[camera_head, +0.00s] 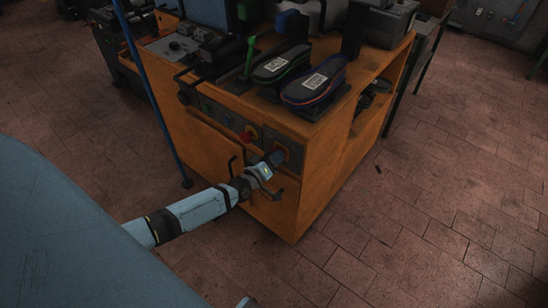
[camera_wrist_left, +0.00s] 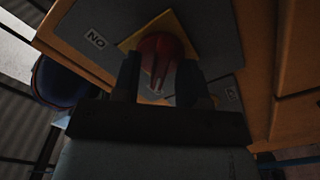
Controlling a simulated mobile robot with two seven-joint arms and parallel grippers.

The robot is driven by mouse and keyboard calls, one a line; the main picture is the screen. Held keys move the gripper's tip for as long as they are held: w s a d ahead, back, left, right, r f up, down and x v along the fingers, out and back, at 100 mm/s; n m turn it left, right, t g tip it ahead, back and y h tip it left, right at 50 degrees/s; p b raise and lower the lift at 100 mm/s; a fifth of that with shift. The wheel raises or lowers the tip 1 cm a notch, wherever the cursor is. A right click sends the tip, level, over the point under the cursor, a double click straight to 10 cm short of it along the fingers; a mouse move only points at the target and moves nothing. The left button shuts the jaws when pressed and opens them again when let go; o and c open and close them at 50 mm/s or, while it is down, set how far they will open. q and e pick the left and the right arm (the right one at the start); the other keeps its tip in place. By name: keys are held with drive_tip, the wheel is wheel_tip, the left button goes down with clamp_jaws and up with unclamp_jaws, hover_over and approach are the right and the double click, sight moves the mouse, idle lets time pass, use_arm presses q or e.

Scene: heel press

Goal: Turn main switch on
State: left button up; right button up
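The main switch is a red rotary knob (camera_wrist_left: 161,62) on a yellow square plate on a grey panel (camera_wrist_left: 218,30) in the left wrist view. An "ON" label (camera_wrist_left: 95,38) appears upside down at its upper left; a smaller label (camera_wrist_left: 231,94) at the right is too dark to read. My left gripper (camera_wrist_left: 160,88) has its two fingers apart, one on each side of the knob, with visible space beside the knob's raised grip. In the head view my left gripper (camera_head: 276,158) is at the orange cabinet's front panel and hides most of the switch.
The orange cabinet (camera_head: 325,190) carries the machine, with two dark shoes (camera_head: 316,85) on top. Another red button (camera_head: 248,134) is left of my gripper. A blue pole (camera_head: 150,90) stands left.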

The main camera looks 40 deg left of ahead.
use_arm(q)
drive_tip(key=shift+w, duration=0.15)
drive_tip(key=shift+c, duration=0.4)
clamp_jaws()
drive_tip(key=shift+m, duration=0.3)
drive_tip(key=shift+d+m+p, duration=0.15)
drive_tip(key=shift+m+p, duration=2.55)
drive_tip(key=shift+m, duration=5.9)
drive_tip(key=shift+o, duration=0.4)
unclamp_jaws()
